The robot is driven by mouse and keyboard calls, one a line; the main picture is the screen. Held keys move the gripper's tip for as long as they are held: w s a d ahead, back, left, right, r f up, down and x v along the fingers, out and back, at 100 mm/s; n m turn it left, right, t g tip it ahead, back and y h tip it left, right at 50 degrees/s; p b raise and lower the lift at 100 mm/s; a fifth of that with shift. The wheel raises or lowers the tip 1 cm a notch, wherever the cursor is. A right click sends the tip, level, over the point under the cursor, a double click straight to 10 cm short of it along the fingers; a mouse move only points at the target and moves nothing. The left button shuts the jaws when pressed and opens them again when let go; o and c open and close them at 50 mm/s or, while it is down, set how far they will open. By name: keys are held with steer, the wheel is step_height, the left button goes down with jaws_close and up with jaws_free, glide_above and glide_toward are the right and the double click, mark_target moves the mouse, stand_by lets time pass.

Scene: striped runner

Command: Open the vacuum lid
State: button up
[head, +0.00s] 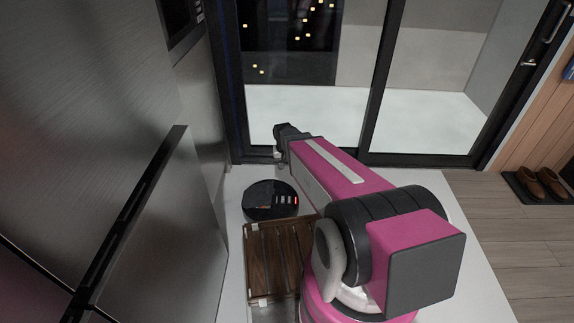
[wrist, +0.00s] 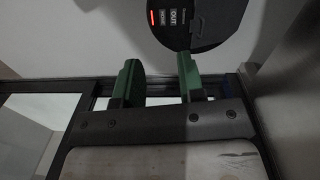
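The vacuum (head: 262,203) is a round, dark disc on the white floor strip near the glass door, with a red light and small buttons on its right side. In the wrist view the vacuum (wrist: 218,22) is cut off by the top edge, with the red light and labelled buttons showing. My gripper (wrist: 158,66) has two green fingers, well apart with nothing between them. The right finger overlaps the vacuum's rim in the picture; I cannot tell whether it touches. In the head view the fingers are hard to make out.
A brown slatted wooden mat (head: 272,258) lies just in front of the vacuum. A tall metal cabinet (head: 80,120) closes off the left. A black-framed sliding glass door (head: 376,90) stands behind. Brown shoes (head: 545,184) sit on a dark mat at far right.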

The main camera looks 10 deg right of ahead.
steer(key=shift+s+d+r, duration=0.3)
steer(key=shift+s+r, duration=0.3)
steer(key=s+d+r+n, duration=0.1)
steer(key=s+d+r, duration=0.3)
steer(key=s+r, duration=0.6)
steer(key=w+a+f+m, duration=0.1)
steer(key=w+a+f, duration=0.4)
steer(key=w+f, duration=0.35)
steer(key=w+a+f+m+h, duration=0.1)
steer(key=w+a+f, duration=0.4)
steer(key=w+f, duration=0.4)
steer(key=w+a+f, duration=0.4)
steer(key=w+f, duration=0.3)
steer(key=f, duration=1)
steer(key=d+f, duration=0.1)
steer(key=f, duration=0.2)
steer(key=shift+d+f, duration=0.1)
steer(key=shift+f, duration=0.3)
jaws_close()
